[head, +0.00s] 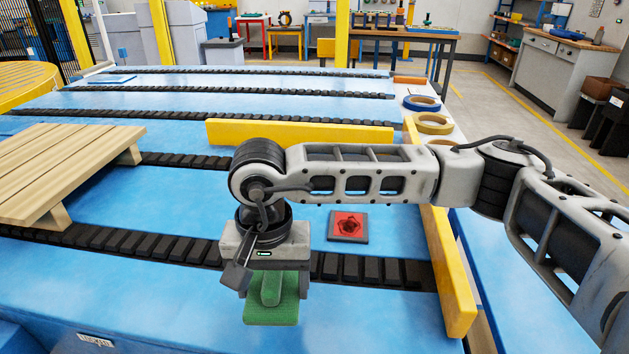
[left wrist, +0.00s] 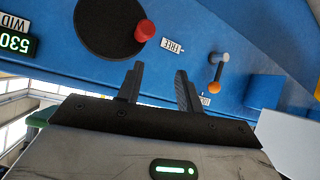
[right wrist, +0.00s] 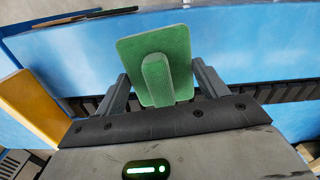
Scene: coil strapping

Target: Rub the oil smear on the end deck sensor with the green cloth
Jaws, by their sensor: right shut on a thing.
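The green cloth (head: 271,311) is a flat pad with a raised grip. My right gripper (head: 272,277) is shut on it; the cloth also shows between the fingers in the right wrist view (right wrist: 178,42). The red square sensor plate (head: 348,226) lies on the blue deck, right of the gripper and farther back. A dark smear (head: 349,228) covers its middle. The cloth is apart from the plate; its height above the deck is hard to tell. My left gripper (left wrist: 160,88) is open and empty in the left wrist view, facing a blue control panel (left wrist: 225,25).
Black roller strips (head: 370,269) cross the deck. A yellow rail (head: 447,270) runs along the right, another yellow bar (head: 300,133) lies behind. A wooden pallet (head: 60,165) is at left. Tape rolls (head: 433,124) sit at the right edge. The panel has a red knob (left wrist: 145,30).

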